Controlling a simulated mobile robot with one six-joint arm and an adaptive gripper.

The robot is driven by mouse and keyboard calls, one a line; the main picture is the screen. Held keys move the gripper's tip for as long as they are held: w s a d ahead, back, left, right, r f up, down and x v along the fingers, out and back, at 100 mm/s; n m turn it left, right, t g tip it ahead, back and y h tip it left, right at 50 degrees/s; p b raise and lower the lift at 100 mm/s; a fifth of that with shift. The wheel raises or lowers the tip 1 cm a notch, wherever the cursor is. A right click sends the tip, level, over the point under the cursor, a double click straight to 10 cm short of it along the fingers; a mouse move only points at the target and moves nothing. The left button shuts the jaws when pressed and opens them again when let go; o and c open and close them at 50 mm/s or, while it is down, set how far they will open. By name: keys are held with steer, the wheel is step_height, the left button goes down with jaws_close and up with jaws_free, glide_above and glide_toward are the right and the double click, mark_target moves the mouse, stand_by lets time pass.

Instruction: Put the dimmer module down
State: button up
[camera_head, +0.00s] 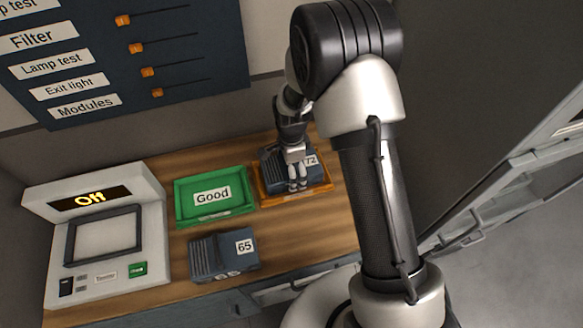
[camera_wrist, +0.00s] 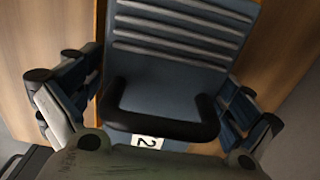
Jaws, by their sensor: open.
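A dark blue-grey dimmer module labelled 72 (camera_head: 273,172) sits in the orange tray (camera_head: 296,200) on the wooden bench. It fills the middle of the wrist view (camera_wrist: 170,60), with its ribbed top showing. My gripper (camera_head: 297,180) is over this module, its fingers pointing down. In the wrist view my gripper (camera_wrist: 155,112) has its fingers apart, one on each side of the module; whether they touch it I cannot tell. A second module labelled 65 (camera_head: 224,255) lies on the bench near the front edge, left of my gripper.
A green tray labelled Good (camera_head: 215,213) stands empty left of the orange tray. A white tester reading Off (camera_head: 105,235) is at the left. A dark panel with orange sliders (camera_head: 150,60) is on the wall behind. Bare bench (camera_head: 310,235) lies right of module 65.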

steer(key=shift+r, duration=0.15)
step_height(320, 180, up, 12)
steer(key=p, duration=0.3)
steer(key=shift+r+p, duration=0.1)
steer(key=shift+p, duration=0.2)
steer(key=s+d+r+n+t, duration=0.1)
steer(key=s+d+r+n, duration=0.3)
steer(key=r, duration=0.5)
steer(key=s+d+r+n+t, duration=0.1)
steer(key=s+d+r+n, duration=0.15)
steer(key=s+r, duration=0.45)
steer(key=s+d+r+n+t, duration=0.1)
steer(key=s+r+n, duration=0.2)
steer(key=s, duration=0.4)
steer(key=s+d+r+n+t, duration=0.1)
steer(key=s+d+r+n, duration=0.1)
steer(key=s+r+n, duration=0.2)
steer(key=s+n, duration=0.2)
steer(key=s, duration=0.1)
steer(key=shift+d+r+t, duration=0.15)
steer(key=shift+d+t, duration=0.1)
steer(key=shift+t, duration=0.05)
steer(key=shift+f+b, duration=0.35)
